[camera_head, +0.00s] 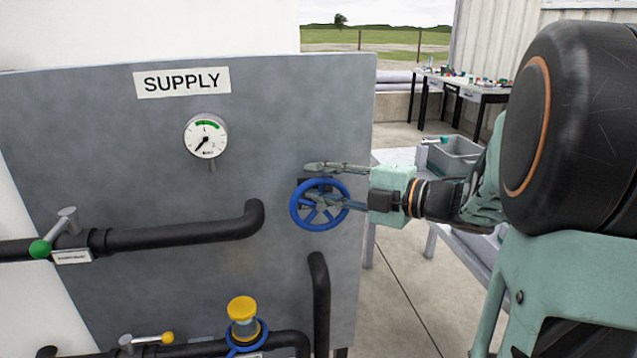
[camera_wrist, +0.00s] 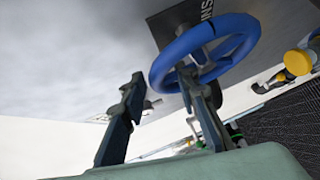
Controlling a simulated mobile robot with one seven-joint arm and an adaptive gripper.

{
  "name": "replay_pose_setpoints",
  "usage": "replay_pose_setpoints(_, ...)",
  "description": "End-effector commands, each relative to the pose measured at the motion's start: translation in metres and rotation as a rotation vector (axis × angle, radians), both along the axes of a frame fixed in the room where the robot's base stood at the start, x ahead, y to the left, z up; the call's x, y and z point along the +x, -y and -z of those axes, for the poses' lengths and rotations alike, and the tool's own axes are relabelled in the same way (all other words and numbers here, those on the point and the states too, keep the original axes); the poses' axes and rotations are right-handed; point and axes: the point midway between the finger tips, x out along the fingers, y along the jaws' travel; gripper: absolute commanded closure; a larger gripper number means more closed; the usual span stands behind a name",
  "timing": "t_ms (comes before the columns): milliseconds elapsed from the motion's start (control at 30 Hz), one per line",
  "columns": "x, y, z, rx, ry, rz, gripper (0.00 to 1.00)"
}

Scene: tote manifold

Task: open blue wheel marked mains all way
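The blue wheel (camera_head: 294,208) is mounted on the grey panel near its right edge. It also shows large in the wrist view (camera_wrist: 178,50), with a dark plate behind it bearing partly hidden letters that look like "SNI" (camera_wrist: 207,10). My gripper (camera_head: 318,184) reaches in from the right with its fingers spread. In the head view one finger is above the wheel and the other lies across its face. In the wrist view my gripper (camera_wrist: 160,82) has its left finger outside the rim and its right finger overlapping the wheel's opening. I cannot tell whether either touches.
A gauge (camera_head: 206,136) sits under the SUPPLY sign (camera_head: 182,82). A green-tipped lever (camera_head: 55,236), a yellow-tipped lever (camera_head: 150,339) and a yellow-capped valve (camera_head: 242,309) are on black pipes. A grey tote (camera_head: 455,155) stands on a bench to the right.

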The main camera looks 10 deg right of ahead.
Motion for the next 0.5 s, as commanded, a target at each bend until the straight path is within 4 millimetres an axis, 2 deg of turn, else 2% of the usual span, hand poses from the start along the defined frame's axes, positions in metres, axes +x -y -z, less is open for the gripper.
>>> replay_pose_setpoints(267, 0.0016, -0.0018, 0.0002, 0.0, 0.0, 0.0, 0.72)
replay_pose_setpoints(500, 0.0015, -0.0017, -0.0003, 0.001, 0.001, -0.001, 0.96)
